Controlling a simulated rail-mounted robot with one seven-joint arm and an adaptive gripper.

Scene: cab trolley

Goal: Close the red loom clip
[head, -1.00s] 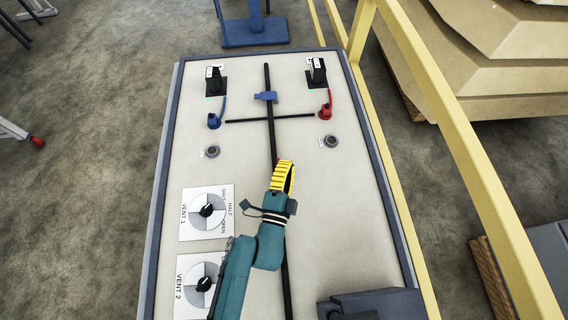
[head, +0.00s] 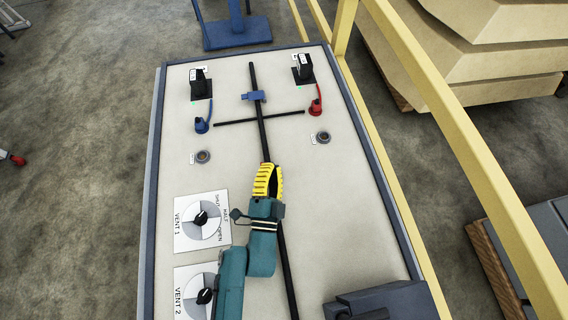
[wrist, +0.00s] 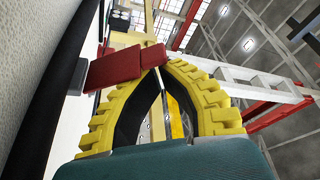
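In the wrist view the red clip (wrist: 112,69) is a flat red piece with a smaller red block at its right end. It sticks out from the dark loom on the left, and the block lies right at my fingertips. I cannot tell whether they touch. My gripper (wrist: 163,68) has yellow ribbed fingers whose tips come together, with a gap lower down between the black pads. In the head view my gripper (head: 268,168) is over the long black loom (head: 264,136), below its crossing. The red clip is not visible there, likely hidden by my gripper.
A blue clip (head: 255,96) sits higher on the loom. Blue (head: 202,125) and red (head: 316,107) plugs hang on short leads near the top. Two vent dials (head: 201,219) are at left. A dark box (head: 375,302) is at lower right. A yellow rail (head: 470,150) runs along the right.

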